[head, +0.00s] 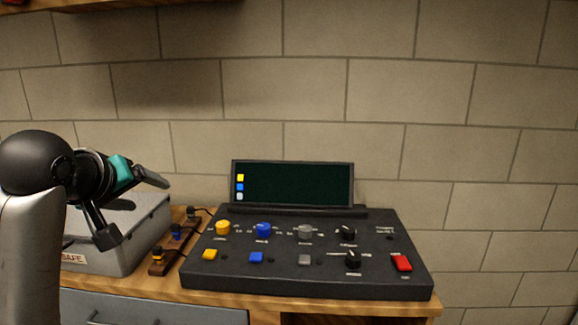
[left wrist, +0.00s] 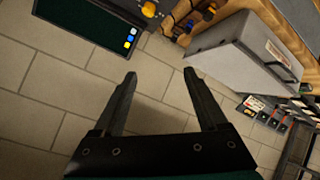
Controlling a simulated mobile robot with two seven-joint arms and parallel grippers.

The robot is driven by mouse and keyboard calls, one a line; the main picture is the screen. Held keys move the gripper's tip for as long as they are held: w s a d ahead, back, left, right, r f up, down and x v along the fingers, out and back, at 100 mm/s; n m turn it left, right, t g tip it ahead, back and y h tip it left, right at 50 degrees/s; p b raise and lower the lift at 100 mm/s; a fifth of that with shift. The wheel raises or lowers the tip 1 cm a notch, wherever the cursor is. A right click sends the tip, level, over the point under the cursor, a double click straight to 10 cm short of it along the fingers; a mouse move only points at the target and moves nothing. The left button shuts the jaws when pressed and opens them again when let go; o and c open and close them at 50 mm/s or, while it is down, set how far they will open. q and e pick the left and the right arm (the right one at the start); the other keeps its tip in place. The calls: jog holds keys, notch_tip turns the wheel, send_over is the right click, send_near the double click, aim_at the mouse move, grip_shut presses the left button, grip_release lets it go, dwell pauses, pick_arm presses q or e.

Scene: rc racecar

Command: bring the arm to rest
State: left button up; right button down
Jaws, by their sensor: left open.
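My left gripper (head: 138,207) is at the left of the head view, in front of and above the grey box marked SAFE. Its two fingers are spread apart with nothing between them. In the left wrist view the open fingers (left wrist: 160,78) show against the tiled wall, apart from everything. My left arm comes in from the left edge of the head view. My right gripper shows in neither view.
The grey safe box (head: 150,235) stands left on the wooden counter (head: 240,303). Beside it is a small wooden strip with coloured knobs (head: 173,242). A black control panel (head: 325,273) with knobs, buttons and a dark screen (head: 300,184) is at centre.

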pick_arm(q)
jog(key=s+d+f+m+g, duration=0.25)
jog(key=s+f, duration=0.25)
jog(key=f, duration=0.6)
jog(key=s+d+f+m+g, duration=0.1)
jog(key=s+d+f+m, duration=0.3)
jog(key=f, duration=0.8)
jog(key=s+d+f+m+g, duration=0.1)
jog(key=s+f+g, duration=0.1)
jog(key=s+f, duration=0.6)
jog(key=s+d+f+m+g, duration=0.15)
jog(key=s+f, duration=0.25)
jog(key=s, duration=0.9)
notch_tip(320, 180, down, 23)
jog(key=s+g, duration=0.2)
jog(key=s, duration=0.1)
jog(key=s+a+f+g, duration=0.1)
jog(key=s+a+f, duration=0.1)
jog(key=s+f, duration=1)
jog(key=s, duration=0.2)
jog(key=shift+s+a+f, duration=0.3)
jog(key=shift+s+f, duration=0.05)
